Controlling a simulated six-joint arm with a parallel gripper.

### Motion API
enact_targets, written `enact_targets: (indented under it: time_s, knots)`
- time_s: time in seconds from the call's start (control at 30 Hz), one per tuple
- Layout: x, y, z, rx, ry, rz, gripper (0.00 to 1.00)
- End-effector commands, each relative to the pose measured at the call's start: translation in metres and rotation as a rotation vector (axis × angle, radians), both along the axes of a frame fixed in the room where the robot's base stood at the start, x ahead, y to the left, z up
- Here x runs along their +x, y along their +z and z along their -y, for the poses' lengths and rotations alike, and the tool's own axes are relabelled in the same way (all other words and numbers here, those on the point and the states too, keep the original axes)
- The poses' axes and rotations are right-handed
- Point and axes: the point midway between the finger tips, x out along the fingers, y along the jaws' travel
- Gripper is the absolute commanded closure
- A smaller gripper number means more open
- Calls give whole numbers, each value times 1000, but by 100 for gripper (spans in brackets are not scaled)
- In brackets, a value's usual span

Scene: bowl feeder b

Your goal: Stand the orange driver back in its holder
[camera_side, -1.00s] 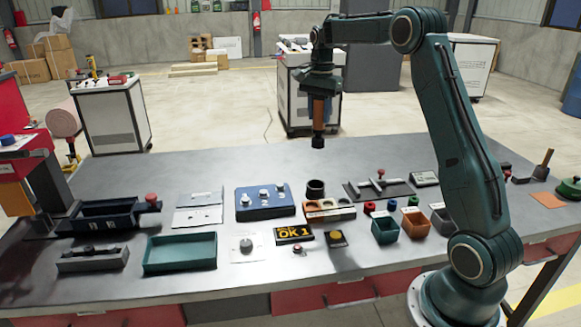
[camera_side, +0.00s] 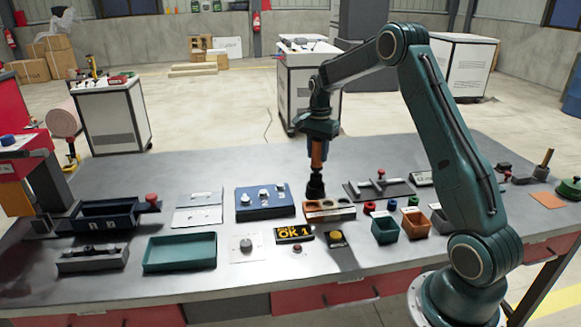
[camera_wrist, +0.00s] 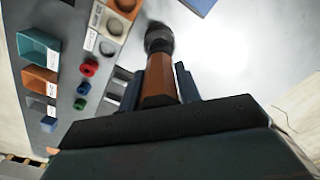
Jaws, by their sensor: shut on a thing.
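My gripper (camera_side: 318,138) points down, shut on the orange driver (camera_side: 316,155), which hangs close to upright. In the wrist view the driver's orange body (camera_wrist: 158,90) lies between the two fingers (camera_wrist: 160,78). The driver's dark lower end meets the round black holder (camera_side: 315,190) on the table. The holder's dark ring also shows beyond the driver in the wrist view (camera_wrist: 158,38). How deep the driver's end sits in the holder is hidden.
A block with round wells (camera_side: 329,210) stands right beside the holder. A blue panel with knobs (camera_side: 264,201) is to the left. Green (camera_side: 384,230) and orange (camera_side: 413,227) bins are to the right. The table behind the holder is clear.

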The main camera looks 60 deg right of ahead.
Motion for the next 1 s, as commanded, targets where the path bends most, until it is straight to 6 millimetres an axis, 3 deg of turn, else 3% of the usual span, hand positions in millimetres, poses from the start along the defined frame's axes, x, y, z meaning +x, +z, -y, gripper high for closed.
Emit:
enact_targets:
  time_s: [0.43,0.93,0.97,1.0]
  knots:
    - [0,-38,0,0,0,0,94]
    - [0,-45,0,0,0,1,94]
    - [0,-46,0,1,0,0,63]
    - [0,-45,0,1,0,0,55]
